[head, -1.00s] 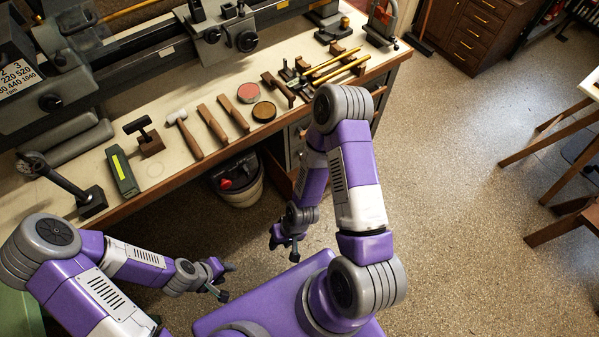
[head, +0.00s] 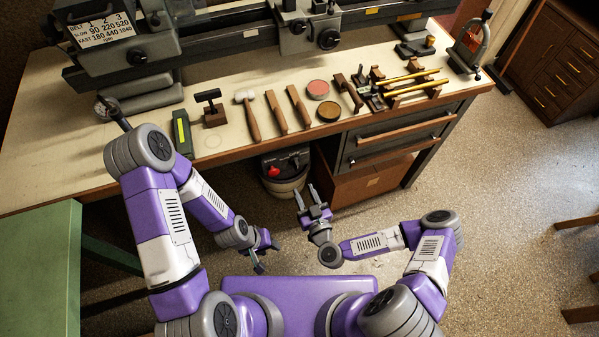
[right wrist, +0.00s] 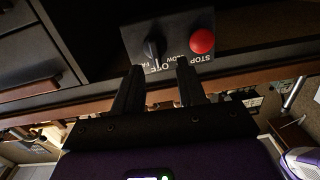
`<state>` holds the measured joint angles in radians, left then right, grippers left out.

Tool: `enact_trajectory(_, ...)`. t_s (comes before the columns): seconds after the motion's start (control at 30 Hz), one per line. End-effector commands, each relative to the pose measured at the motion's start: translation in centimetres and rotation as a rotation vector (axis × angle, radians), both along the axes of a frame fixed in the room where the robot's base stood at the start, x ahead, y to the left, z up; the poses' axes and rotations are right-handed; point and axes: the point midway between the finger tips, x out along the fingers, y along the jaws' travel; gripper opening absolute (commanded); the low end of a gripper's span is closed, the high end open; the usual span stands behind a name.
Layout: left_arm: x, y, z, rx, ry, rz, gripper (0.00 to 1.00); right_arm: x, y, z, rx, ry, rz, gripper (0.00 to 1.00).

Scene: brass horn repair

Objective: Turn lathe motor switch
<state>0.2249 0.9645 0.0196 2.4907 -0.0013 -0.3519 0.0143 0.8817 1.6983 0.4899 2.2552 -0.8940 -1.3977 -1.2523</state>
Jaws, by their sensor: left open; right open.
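The lathe motor switch is a dark panel (right wrist: 170,62) with a black rotary knob (right wrist: 153,49) and a red stop button (right wrist: 202,41), below the bench's front edge. Its dark box (head: 290,158) shows small in the head view, and the knob's setting is unclear. My right gripper (head: 306,197) is open and empty, in front of and apart from the box. In the right wrist view its fingers (right wrist: 160,66) point at the panel, with the knob beyond and between the tips. My left gripper (head: 268,256) is open and empty, lower and to the left.
The lathe (head: 300,32) stands along the back of the bench (head: 55,150). A mallet (head: 250,115), files and other tools lie near its front edge. A bin (head: 287,186) stands below the switch.

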Motion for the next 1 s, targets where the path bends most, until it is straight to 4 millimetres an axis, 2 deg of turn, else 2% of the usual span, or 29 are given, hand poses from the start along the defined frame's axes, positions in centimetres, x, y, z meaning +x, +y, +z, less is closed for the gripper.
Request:
enact_trajectory(0.13,0.0,0.0,-0.3,0.0,0.0,0.0,0.43,1.3,-0.3,0.5,-0.011,-0.043,-0.046,0.4)
enact_trajectory(0.53,0.0,0.0,-1.6,0.0,0.0,0.0,0.43,6.7,1.6,0.4,-0.012,-0.039,-0.04,0.4)
enact_trajectory(0.7,0.0,0.0,-1.7,0.0,0.0,0.0,0.43,7.4,1.8,0.5,-0.011,-0.036,-0.039,0.4)
enact_trajectory(0.9,0.0,0.0,-1.6,0.0,0.0,0.0,0.43,7.5,1.8,0.5,-0.011,-0.035,-0.038,0.4)
enact_trajectory(0.93,0.0,0.0,-1.6,0.0,0.0,0.0,0.43,7.5,1.8,0.5,-0.011,-0.035,-0.038,0.39)
enact_trajectory(1.0,0.0,0.0,-1.6,0.0,0.0,0.0,0.43,7.5,1.8,0.5,-0.012,-0.035,-0.038,0.28)
